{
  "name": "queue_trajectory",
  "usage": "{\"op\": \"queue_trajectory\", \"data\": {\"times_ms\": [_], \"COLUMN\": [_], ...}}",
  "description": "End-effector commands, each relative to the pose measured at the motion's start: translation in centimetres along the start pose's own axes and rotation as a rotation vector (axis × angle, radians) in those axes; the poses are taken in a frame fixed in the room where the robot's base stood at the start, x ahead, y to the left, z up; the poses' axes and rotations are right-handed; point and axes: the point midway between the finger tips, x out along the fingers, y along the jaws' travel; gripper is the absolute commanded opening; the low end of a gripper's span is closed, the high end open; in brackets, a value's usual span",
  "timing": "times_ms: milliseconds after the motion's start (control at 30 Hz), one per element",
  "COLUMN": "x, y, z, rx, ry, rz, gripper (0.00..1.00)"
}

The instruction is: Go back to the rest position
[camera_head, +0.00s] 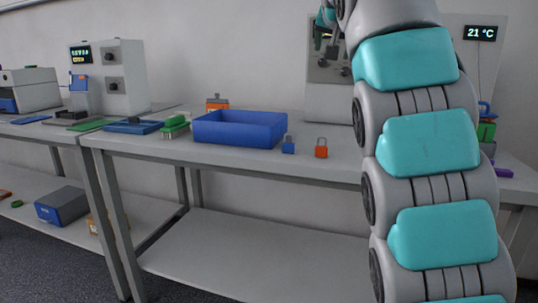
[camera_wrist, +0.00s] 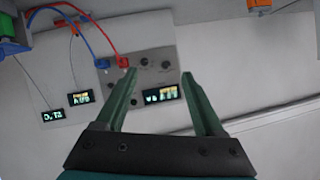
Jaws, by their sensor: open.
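My gripper (camera_wrist: 165,100) shows in the wrist view with its two dark green fingers spread apart and nothing between them. Beyond the fingers is a grey instrument panel (camera_wrist: 150,60) with knobs, lit displays and plugged red and blue leads. In the head view my grey and teal arm rises on the right side. A small part of the gripper end shows at the top (camera_head: 327,22), in front of the grey instrument (camera_head: 335,85); the arm hides much of that area.
A blue bin (camera_head: 240,128) stands on the grey bench (camera_head: 225,153). A blue padlock (camera_head: 288,144) and an orange padlock (camera_head: 321,148) are right of it, a green brush-like item (camera_head: 175,126) left. A temperature display (camera_head: 481,33) reads 21 °C. The lower shelf is mostly clear.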

Motion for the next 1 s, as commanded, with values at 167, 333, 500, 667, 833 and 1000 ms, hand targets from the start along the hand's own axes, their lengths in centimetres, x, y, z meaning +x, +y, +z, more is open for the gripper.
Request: {"op": "queue_trajectory", "data": {"times_ms": [167, 333, 500, 667, 833, 1000], "x": [0.1, 0.3, 0.7, 0.9, 1.1, 0.5], "y": [0.4, 1.1, 2.2, 3.6, 5.9, 9.1], "z": [0.5, 1.5, 3.0, 5.1, 9.0, 14.9], "rx": [-0.004, -0.01, -0.02, -0.032, -0.053, -0.081], "ry": [-0.016, -0.048, -0.091, -0.148, -0.246, -0.381], "rz": [0.01, 0.028, 0.05, 0.077, 0.116, 0.155], "gripper": [0.7, 0.7, 0.7, 0.7, 0.7, 0.7]}}
